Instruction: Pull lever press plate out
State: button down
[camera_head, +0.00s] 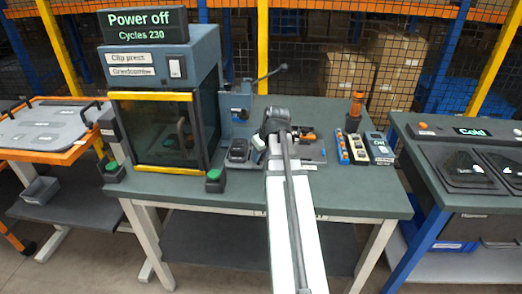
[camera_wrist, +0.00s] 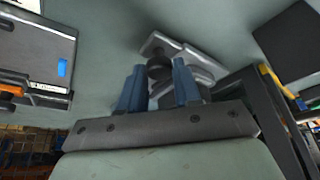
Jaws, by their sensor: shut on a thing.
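The lever press (camera_head: 236,108) is a blue-grey upright stand on the bench, with a thin lever (camera_head: 268,75) slanting up to the right. Its dark base (camera_head: 238,152) shows in front. My gripper (camera_head: 259,148) is low beside the right of this base, partly hidden by my wrist. In the wrist view, my two blue fingers (camera_wrist: 160,88) are closed around a dark round knob. The pale grey plate (camera_wrist: 158,42) shows beyond and between the fingers; its lower part is hidden by them. I cannot tell how far it sits in the press.
The clip press (camera_head: 160,130) with its yellow-edged door stands left of the lever press. A green button box (camera_head: 215,181) sits at the bench front. Coloured bins (camera_head: 356,148) and a small fixture (camera_head: 310,146) are to the right. The bench front left (camera_head: 165,188) is clear.

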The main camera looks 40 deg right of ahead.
jog(key=c, duration=0.8)
grip_release()
jog(key=v, duration=1.3)
jog(key=shift+s+r, duration=0.15)
jog(key=shift+r, duration=0.2)
